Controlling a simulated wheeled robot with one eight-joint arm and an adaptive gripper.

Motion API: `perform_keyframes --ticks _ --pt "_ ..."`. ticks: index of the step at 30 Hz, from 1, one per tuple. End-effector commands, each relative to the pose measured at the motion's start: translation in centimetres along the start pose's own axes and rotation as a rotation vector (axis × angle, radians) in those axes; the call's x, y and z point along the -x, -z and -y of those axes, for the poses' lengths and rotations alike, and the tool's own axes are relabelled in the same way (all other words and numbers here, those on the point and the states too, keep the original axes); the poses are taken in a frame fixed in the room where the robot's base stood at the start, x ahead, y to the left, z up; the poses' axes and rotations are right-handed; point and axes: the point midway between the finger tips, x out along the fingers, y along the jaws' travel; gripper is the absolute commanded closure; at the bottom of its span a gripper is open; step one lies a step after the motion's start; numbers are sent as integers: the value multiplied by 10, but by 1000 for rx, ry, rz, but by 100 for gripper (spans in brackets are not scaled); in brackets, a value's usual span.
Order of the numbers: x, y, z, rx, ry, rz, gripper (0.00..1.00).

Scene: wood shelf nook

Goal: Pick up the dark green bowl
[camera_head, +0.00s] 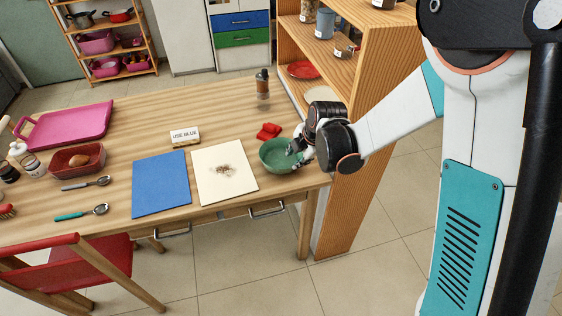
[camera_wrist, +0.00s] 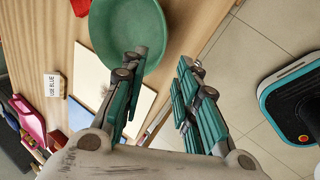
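The dark green bowl (camera_head: 275,154) stands upright on the wooden table near its right front corner. It also shows in the wrist view (camera_wrist: 120,28), at the top left of the centre. My gripper (camera_head: 297,148) is at the bowl's right side. In the wrist view my gripper (camera_wrist: 160,62) is open, with a clear gap between its fingers. The left finger overlaps the bowl near its rim, and the right finger is outside the bowl. I cannot tell whether either finger touches it. Part of the bowl's right rim is hidden by the gripper in the head view.
A red item (camera_head: 268,131) lies just behind the bowl. A cream sheet (camera_head: 212,187) and a blue sheet (camera_head: 160,184) lie to the left. A wooden shelf (camera_head: 375,75) is close on the right.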

Motion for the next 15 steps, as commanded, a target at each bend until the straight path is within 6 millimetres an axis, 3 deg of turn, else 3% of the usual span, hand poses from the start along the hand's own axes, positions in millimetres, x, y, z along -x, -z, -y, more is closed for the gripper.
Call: perform_keyframes --ticks 1,6,15 --pt "-14 0 1 0 0 0 72" --pt "-42 0 1 -2 0 0 72" --pt "-59 -1 1 -2 0 1 72"
